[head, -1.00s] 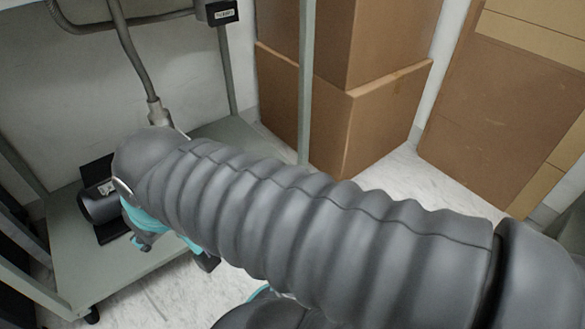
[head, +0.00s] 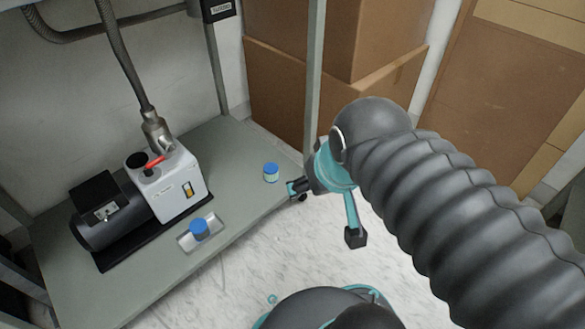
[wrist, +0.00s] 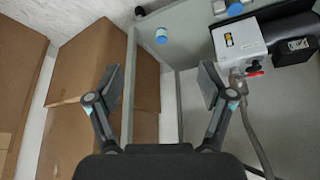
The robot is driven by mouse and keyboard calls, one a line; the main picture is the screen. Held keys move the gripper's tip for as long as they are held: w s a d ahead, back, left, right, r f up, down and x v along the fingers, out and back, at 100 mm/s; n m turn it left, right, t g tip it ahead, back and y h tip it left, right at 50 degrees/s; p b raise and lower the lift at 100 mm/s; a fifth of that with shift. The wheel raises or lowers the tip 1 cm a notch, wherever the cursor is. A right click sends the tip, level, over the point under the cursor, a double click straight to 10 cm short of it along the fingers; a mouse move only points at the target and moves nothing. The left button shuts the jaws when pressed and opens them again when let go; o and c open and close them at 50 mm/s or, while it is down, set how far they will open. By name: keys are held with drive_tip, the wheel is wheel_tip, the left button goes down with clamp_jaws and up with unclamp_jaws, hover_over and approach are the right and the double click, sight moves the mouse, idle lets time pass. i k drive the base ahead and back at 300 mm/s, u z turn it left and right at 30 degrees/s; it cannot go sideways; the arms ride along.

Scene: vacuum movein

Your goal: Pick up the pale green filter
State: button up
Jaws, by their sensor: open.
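A small cylinder with a blue top and a pale greenish side (head: 271,173) stands upright near the right end of the grey shelf; it looks like the pale green filter. It also shows in the wrist view (wrist: 161,36), beyond the gap between my fingers. A second blue-topped cylinder (head: 199,229) stands in a clear tray (head: 185,241) in front of the pump. My gripper (head: 324,213) is open and empty, just right of the shelf end. In the wrist view my open fingers (wrist: 160,86) are spread wide, with nothing between them.
The grey shelf (head: 150,290) carries a white and black vacuum pump (head: 180,187) with a hose (head: 128,65) rising from it. A shelf post (head: 315,75) stands behind my gripper. Cardboard boxes (head: 280,95) fill the back.

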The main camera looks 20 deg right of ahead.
sight(271, 169)
drive_tip(key=k, duration=1.3)
drive_tip(key=z, duration=0.6)
drive_tip(key=i, duration=1.2)
drive_tip(key=u, duration=0.8)
drive_tip(key=i, duration=0.55)
drive_tip(key=u, duration=0.65)
